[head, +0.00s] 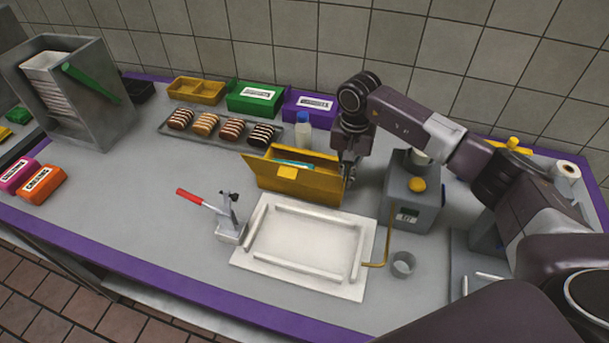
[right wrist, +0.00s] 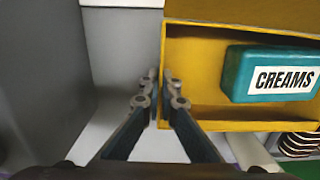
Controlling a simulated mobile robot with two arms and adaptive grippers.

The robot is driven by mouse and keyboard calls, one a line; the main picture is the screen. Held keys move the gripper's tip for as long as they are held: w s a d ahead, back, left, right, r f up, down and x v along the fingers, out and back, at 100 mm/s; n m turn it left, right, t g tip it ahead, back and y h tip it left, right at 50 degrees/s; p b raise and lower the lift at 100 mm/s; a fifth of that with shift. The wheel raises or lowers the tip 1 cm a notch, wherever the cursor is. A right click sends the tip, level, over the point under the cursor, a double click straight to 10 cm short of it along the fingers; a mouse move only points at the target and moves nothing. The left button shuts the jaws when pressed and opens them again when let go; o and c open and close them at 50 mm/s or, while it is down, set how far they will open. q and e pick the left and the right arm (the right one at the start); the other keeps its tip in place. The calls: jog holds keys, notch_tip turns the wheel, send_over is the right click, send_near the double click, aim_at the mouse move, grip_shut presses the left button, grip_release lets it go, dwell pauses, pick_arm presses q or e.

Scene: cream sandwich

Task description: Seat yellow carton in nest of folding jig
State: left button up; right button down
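The yellow carton (head: 322,187) is open, with a teal pack marked CREAMS (right wrist: 262,79) inside. It is behind the folding jig, outside the nest; I cannot tell if it is lifted off the counter. The jig is a white plate (head: 246,259) with raised rails around an empty nest (head: 305,237). My right gripper (head: 347,172) is at the carton's right end. In the right wrist view its fingers (right wrist: 161,88) are close together on either side of the carton wall (right wrist: 205,124), shut on it. My left gripper is not in view.
A red-handled clamp (head: 230,225) stands left of the jig. A grey dispenser (head: 412,195) and a small cup (head: 402,264) stand right of it. Behind are a white bottle (head: 303,131) and a tray of bars (head: 214,142). The counter's left middle is free.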

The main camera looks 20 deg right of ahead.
notch_tip(320, 180, up, 20)
jog(key=b, duration=0.3)
dwell(0.5)
